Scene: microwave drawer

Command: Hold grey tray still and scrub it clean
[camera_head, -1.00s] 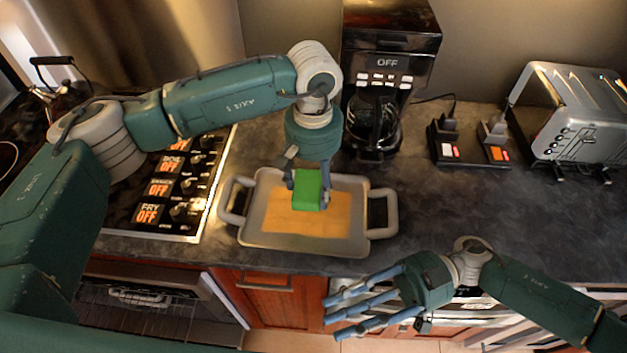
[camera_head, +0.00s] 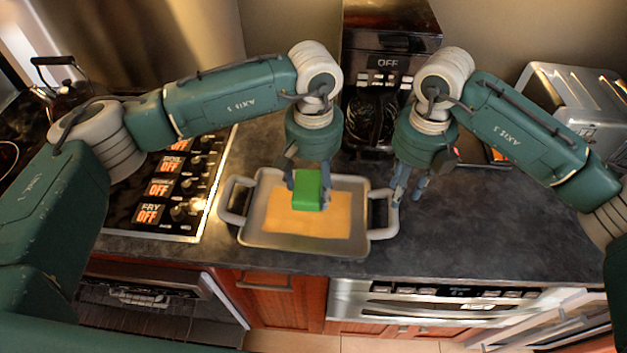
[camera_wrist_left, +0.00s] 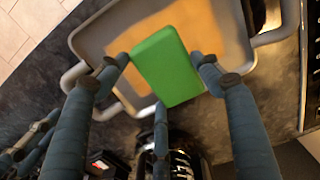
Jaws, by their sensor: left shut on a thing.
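The grey tray (camera_head: 253,232) lies on the dark counter, with a light handle at each side. An orange stain (camera_head: 285,222) covers much of its floor. My left gripper (camera_head: 308,192) is shut on a green sponge (camera_head: 308,183) over the stain; in the left wrist view the sponge (camera_wrist_left: 166,65) sits between the fingers. Whether the sponge touches the stain is unclear. My right gripper (camera_head: 407,195) points down with its fingers apart, just by the tray's right handle (camera_head: 386,232). I cannot tell whether a finger touches the handle.
A stove panel (camera_head: 183,187) with knobs is left of the tray. A coffee maker (camera_head: 375,100) stands behind it. A toaster (camera_head: 580,95) is at the back right, partly behind my right arm. The counter to the right of the tray (camera_head: 480,225) is clear.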

